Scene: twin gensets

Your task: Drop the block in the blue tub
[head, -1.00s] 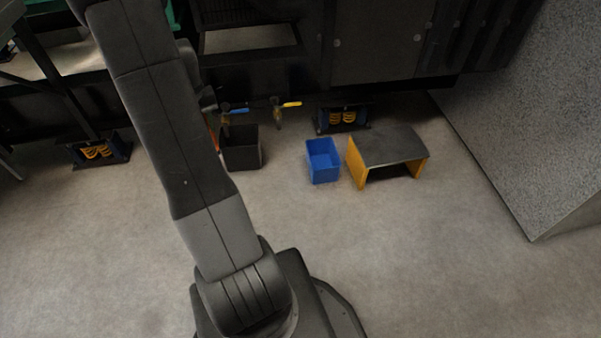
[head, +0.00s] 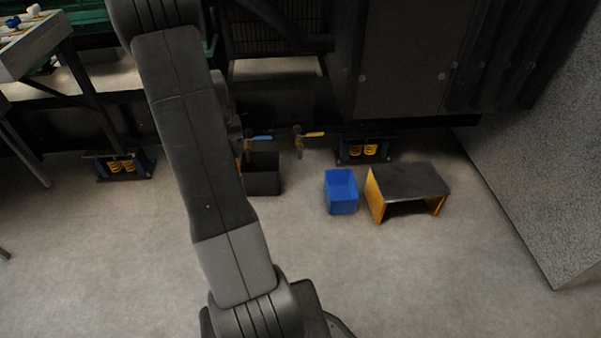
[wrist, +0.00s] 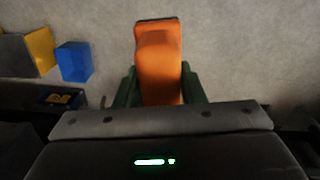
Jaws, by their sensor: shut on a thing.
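An orange block (wrist: 160,60) sits between the green fingers of my gripper (wrist: 159,82) in the wrist view. My gripper is shut on it and holds it above the floor. The blue tub (head: 341,192) stands upright on the floor right of the middle in the head view, and its visible inside looks empty. It also shows at the left of the wrist view (wrist: 74,62), apart from the block. In the head view my arm hides the gripper.
A black bin (head: 262,174) stands left of the tub. A yellow-sided step with a dark top (head: 410,181) stands close to the tub's right. Valves with blue and yellow handles (head: 314,134) stick out behind. A grey block wall (head: 540,170) is at right. Floor in front is clear.

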